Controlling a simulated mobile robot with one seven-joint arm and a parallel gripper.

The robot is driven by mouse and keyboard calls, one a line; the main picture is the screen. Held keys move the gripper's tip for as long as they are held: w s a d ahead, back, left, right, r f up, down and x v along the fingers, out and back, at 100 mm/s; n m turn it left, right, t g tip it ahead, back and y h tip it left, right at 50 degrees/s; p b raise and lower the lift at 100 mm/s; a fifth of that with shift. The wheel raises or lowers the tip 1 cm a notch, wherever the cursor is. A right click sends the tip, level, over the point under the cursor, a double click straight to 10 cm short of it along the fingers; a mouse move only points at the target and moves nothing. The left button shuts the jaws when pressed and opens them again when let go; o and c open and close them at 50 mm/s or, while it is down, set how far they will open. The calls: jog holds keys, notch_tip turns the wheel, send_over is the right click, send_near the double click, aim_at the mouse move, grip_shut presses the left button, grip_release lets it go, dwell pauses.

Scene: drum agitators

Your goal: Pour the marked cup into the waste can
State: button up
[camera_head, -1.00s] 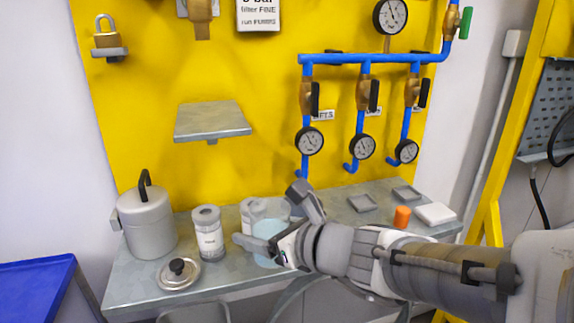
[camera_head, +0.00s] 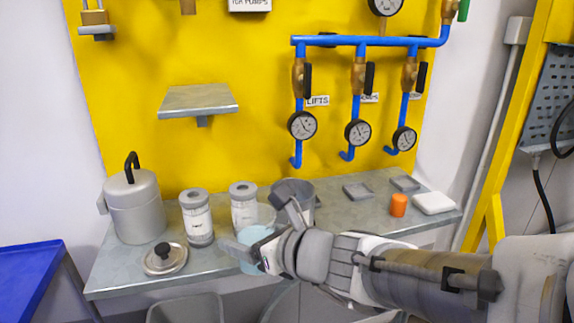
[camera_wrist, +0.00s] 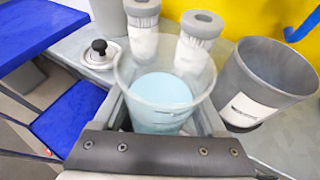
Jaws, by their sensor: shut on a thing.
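My gripper (camera_head: 258,222) is shut on a clear cup (camera_head: 252,256) with pale blue liquid in it. In the wrist view the cup (camera_wrist: 125,75) is held upright between my fingers, with faint lines on its wall. A grey, open-topped can (camera_head: 303,191) stands on the bench behind my gripper, partly hidden by it. In the wrist view this can (camera_wrist: 262,70) is to the right of the cup, apart from it, with a pale label too small to read. I cannot tell whether it is the waste can.
Two lidded canisters (camera_head: 196,217) (camera_head: 244,207), a large grey pot (camera_head: 133,205) and a knobbed lid (camera_head: 165,260) stand on the bench (camera_head: 115,275). An orange cylinder (camera_head: 398,205) is at right. An open grey bin (camera_head: 185,308) is below the front edge.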

jog(key=shift+w+d+r+m+g+y+p, duration=0.2)
jog(key=shift+w+r+m+g+p, duration=0.25)
jog(key=shift+p, duration=1.75)
jog(key=shift+w+d+r+m+g+y+p, duration=0.15)
jog(key=shift+r+m+g+p, duration=0.4)
jog(key=shift+p, duration=1.65)
notch_tip(320, 180, up, 7)
jog(key=w+m+g+p, duration=0.1)
jog(key=m+p, duration=0.1)
jog(key=p, duration=1)
jog(key=shift+w+d+f+g+y+p, duration=0.15)
jog(key=shift+w+d+g+y+p, duration=0.1)
jog(key=shift+d+g+y+p, duration=0.15)
jog(key=shift+w+d+f+m+g+y+p, duration=0.1)
jog(key=shift+f+m+g+y+p, duration=0.25)
jog(key=shift+m+p, duration=0.5)
jog(key=shift+r+m+g+p, duration=0.35)
jog(key=shift+r+p, duration=0.15)
jog(key=shift+p, duration=1.05)
jog(key=shift+f, duration=0.3)
jog(key=shift+s+f+m+g+y, duration=0.2)
jog(key=shift+f+m+g+y, duration=0.3)
jog(key=shift+f, duration=0.3)
jog(key=shift+f+m+g+y, duration=0.3)
jog(key=shift+m, duration=0.2)
